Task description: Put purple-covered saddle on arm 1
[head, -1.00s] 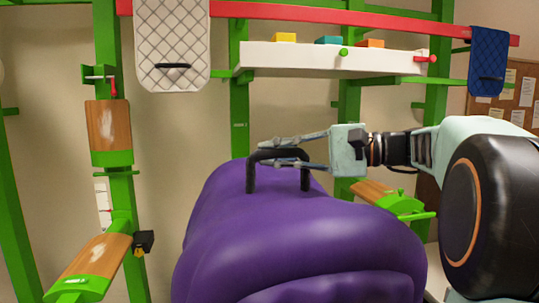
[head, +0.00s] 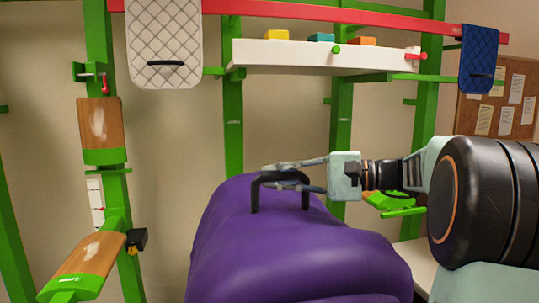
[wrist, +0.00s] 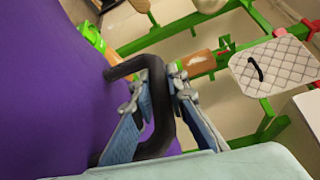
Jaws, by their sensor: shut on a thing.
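The purple-covered saddle (head: 300,250) fills the lower middle of the head view, with a black handle (head: 281,179) on top. My gripper (head: 290,180) reaches in from the right and is shut on that handle. In the wrist view the fingers (wrist: 160,98) close around the black handle (wrist: 155,66), with the purple cover (wrist: 50,90) at left. A wood-topped green arm (head: 88,262) sticks out low on the left post, and a wood-faced piece (head: 100,125) sits above it. Another green arm (head: 393,204) is partly hidden behind the saddle and my arm. No arm number is readable.
A white shelf (head: 320,57) with coloured blocks runs along the back. A pale quilted pad (head: 163,45) and a blue pad (head: 479,60) hang from the red rail (head: 300,15). A small black box (head: 137,240) sits beside the left arm. Open space lies between the left post and saddle.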

